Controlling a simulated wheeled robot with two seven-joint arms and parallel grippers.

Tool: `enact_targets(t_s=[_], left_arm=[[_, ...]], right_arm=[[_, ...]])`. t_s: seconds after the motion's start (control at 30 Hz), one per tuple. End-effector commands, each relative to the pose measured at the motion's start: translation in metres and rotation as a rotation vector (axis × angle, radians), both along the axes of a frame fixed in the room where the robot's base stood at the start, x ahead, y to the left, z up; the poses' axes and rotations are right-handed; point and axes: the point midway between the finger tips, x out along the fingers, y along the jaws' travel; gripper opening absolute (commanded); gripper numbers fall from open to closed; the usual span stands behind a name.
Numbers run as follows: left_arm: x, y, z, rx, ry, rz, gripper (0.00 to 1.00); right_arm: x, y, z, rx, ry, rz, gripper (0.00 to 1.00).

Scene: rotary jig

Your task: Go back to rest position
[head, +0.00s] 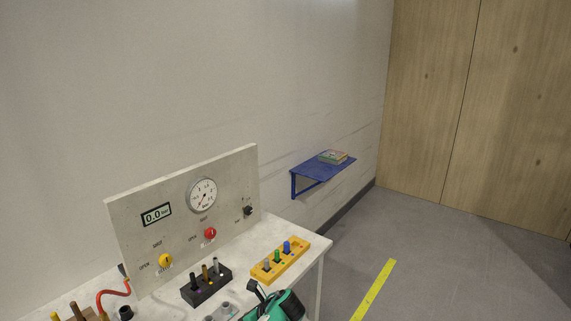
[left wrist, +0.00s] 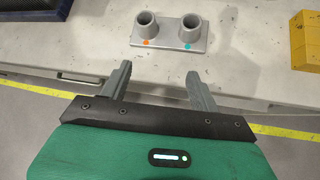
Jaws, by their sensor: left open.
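My left gripper (left wrist: 160,85) is open and empty in the left wrist view, its two grey fingers apart at the front edge of the white table (left wrist: 98,50). In the head view my green gripper body (head: 278,306) shows at the bottom edge, partly cut off; its fingertips are hard to make out. Beyond the fingers stands a grey plate with two round sockets (left wrist: 170,44), one marked orange and one teal. The gripper is apart from it. My right gripper is in neither view.
An upright panel (head: 232,188) with a gauge and red and yellow knobs stands at the back. A black block (head: 193,297) and a yellow block (head: 264,273) hold pegs. A red hose (head: 103,296) lies at left. A blue wall shelf (head: 312,171) is beyond. The floor at right is clear.

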Motion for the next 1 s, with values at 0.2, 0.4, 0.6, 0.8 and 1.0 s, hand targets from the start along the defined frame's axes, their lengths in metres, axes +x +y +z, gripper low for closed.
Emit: enact_targets(t_s=[0.2,0.4,0.6,0.8,1.0], left_arm=[[-0.063,0.006,-0.046,-0.272,-0.147,0.243,0.62],[-0.128,0.020,-0.071,-0.498,-0.282,0.523,0.62],[-0.200,0.040,-0.076,-0.704,-0.427,0.860,0.62],[-0.273,0.065,-0.058,-0.866,-0.565,1.200,0.62],[-0.333,0.084,-0.026,-0.984,-0.678,1.488,0.62]], right_arm=[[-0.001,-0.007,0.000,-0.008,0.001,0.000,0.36],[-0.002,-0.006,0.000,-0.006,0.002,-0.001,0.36],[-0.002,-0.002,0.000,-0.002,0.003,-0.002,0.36],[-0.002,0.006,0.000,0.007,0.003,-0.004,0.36],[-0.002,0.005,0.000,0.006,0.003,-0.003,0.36]])
